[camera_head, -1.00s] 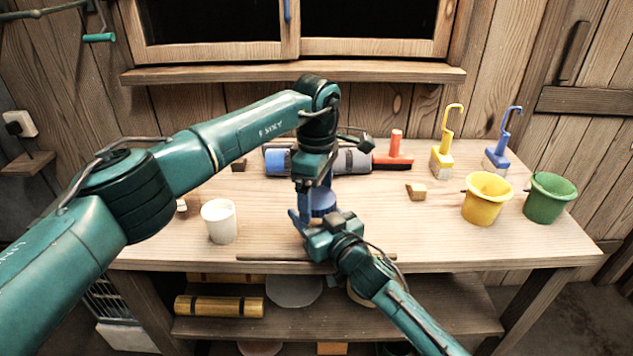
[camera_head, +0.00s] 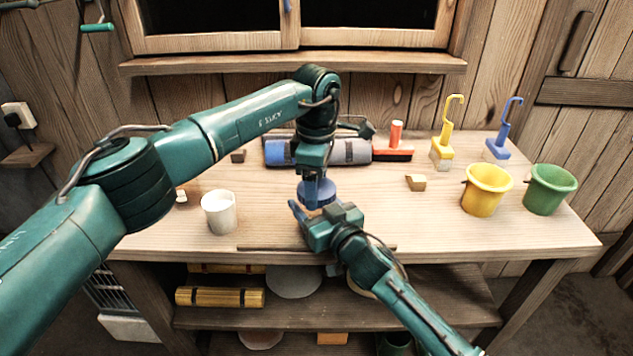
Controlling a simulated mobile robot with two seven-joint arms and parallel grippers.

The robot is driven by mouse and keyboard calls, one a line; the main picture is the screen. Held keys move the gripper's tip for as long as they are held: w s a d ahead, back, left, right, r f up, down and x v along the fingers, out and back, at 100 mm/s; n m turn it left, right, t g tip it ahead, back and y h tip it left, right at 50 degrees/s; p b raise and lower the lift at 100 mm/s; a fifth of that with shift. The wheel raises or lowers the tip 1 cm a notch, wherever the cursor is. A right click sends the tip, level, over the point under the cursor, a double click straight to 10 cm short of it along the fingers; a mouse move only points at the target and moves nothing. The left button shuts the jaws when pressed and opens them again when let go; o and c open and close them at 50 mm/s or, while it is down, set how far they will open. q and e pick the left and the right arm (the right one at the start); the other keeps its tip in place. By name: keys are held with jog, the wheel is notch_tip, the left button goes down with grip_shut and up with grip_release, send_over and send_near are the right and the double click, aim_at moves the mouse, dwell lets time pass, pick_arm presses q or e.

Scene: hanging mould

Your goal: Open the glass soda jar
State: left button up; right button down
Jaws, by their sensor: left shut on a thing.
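The jar shows as a round blue thing (camera_head: 318,194), probably its lid or upper part, near the table's front middle. Its lower part is hidden behind my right gripper, and I cannot make out any glass. My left gripper (camera_head: 316,179) points down from above and is shut on the blue part. My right gripper (camera_head: 308,214) comes in from the lower right, close in front of the jar. One blue finger of it shows at the jar's left. Its other finger is hidden, so I cannot tell whether it grips the jar.
A white cup (camera_head: 219,212) stands left of the grippers. A yellow bucket (camera_head: 486,190) and a green bucket (camera_head: 549,189) stand at the right. A blue-grey roll (camera_head: 345,151) and a red brush (camera_head: 394,150) lie behind. The table between jar and buckets is mostly clear.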

pick_arm(q)
jog(key=shift+n, duration=0.7)
jog(key=o, duration=1.1)
